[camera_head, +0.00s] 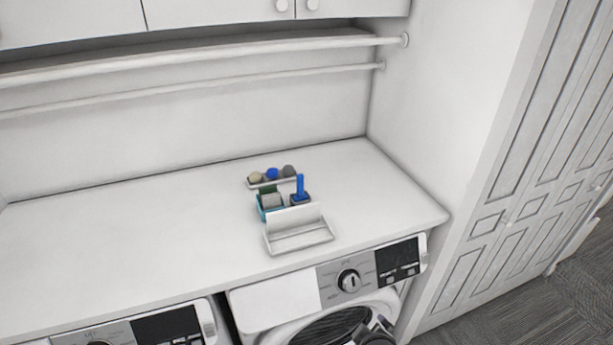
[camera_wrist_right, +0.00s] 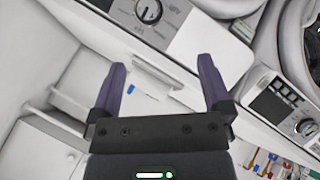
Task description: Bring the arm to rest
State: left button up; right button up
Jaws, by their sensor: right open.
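My right gripper (camera_wrist_right: 161,62) is open in the right wrist view, with its two dark purple fingers spread wide. Nothing is held between them. In the head view, a dark grey piece (camera_head: 375,333) at the bottom edge, in front of the washer door, looks like part of my right arm; its jaws cannot be made out there. My left gripper is in neither view.
A white counter (camera_head: 120,225) runs above two front-loading machines (camera_head: 348,282). On it stand a white tray (camera_head: 300,240), small holders with a blue upright item (camera_head: 300,185), and a rack of round items (camera_head: 272,174). Panelled doors (camera_head: 500,215) stand right. Much counter is bare.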

jog(key=s+d+r+m+g+y, duration=0.15)
jog(key=s+r+m, duration=0.3)
jog(key=s, duration=0.45)
jog(key=s+d+r+m+g, duration=0.1)
jog(key=s+r+m+g, duration=0.3)
jog(key=s, duration=0.5)
jog(key=s+f+g+b, duration=0.15)
jog(key=f+b, duration=0.75)
jog(key=f, duration=1)
jog(key=s+f+b, duration=0.3)
jog(key=f+b, duration=0.7)
jog(key=f, duration=0.9)
pick_arm(q)
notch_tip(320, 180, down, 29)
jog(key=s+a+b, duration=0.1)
jog(key=b, duration=0.8)
jog(key=shift+b, duration=0.4)
pick_arm(e)
jog(key=s+d+f, duration=0.1)
jog(key=s+f, duration=0.5)
jog(key=f, duration=0.3)
jog(key=s+d+f+n, duration=0.1)
jog(key=s+f, duration=0.5)
jog(key=f, duration=0.3)
jog(key=shift+s+d+g+h, duration=0.15)
jog(key=shift+d+g+h, duration=0.2)
jog(key=shift+g, duration=0.05)
